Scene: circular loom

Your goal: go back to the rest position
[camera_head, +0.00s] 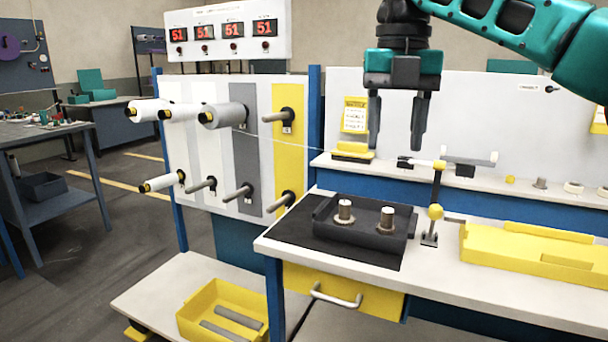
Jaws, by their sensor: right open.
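My right gripper (397,128) hangs from the teal arm that comes in from the upper right. It points down with its two dark fingers apart and nothing between them. It is in the air above the workbench (300,236), in front of the white back panel. My left gripper is not in view.
A black tray (362,235) with two spools stands on the bench's dark mat. A thin stand with a yellow joint (436,211) rises beside it. A pegboard (246,150) with rolls on its pegs is at left. A yellow case (530,256) lies at right.

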